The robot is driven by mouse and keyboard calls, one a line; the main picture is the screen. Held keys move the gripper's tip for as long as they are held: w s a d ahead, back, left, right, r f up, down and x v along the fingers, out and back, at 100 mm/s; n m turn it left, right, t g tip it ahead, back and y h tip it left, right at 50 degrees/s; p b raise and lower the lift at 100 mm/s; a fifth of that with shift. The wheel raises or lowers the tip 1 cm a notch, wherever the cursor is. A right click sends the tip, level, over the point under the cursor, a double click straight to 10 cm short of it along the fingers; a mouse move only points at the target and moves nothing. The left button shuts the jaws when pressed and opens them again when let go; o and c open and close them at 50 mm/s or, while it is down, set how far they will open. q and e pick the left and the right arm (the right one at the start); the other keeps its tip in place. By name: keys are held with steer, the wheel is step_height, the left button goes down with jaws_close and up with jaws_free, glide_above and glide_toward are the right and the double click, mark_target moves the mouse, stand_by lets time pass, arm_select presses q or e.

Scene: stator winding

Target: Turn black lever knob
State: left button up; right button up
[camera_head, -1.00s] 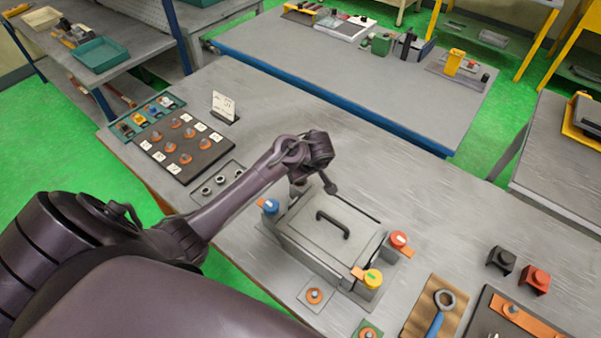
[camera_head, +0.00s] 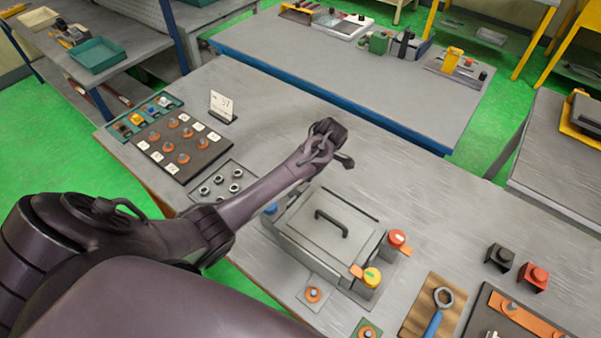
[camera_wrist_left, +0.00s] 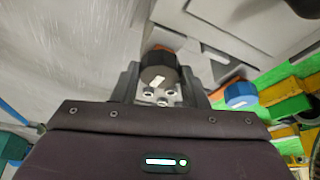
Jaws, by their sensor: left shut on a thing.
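A grey lidded box (camera_head: 325,228) with a black handle stands on the table in the head view, with coloured lever knobs at its corners. In the left wrist view, the black lever knob (camera_wrist_left: 158,76), with a white mark on top and orange behind it, sits between the two fingers of my left gripper (camera_wrist_left: 160,84), which is shut on it. My right gripper is not in view.
The blue knob (camera_head: 270,208) is partly hidden by my left arm; it also shows in the left wrist view (camera_wrist_left: 240,95). A red knob (camera_head: 397,238) and yellow knob (camera_head: 372,277) are at other corners. The table behind the box is clear.

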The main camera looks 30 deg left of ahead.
arm_select(q)
steer(key=shift+s+f, duration=0.25)
steer(key=shift+f, duration=0.1)
steer(key=o, duration=0.6)
steer(key=shift+c, duration=0.2)
steer(key=o, duration=0.4)
steer(key=shift+w+a+r, duration=0.1)
steer(key=shift+w, duration=0.1)
steer(key=shift+r, duration=0.15)
steer(key=b+v, duration=0.2)
steer(key=v, duration=0.5)
steer(key=shift+w+r, duration=0.1)
steer(key=shift+r, duration=0.15)
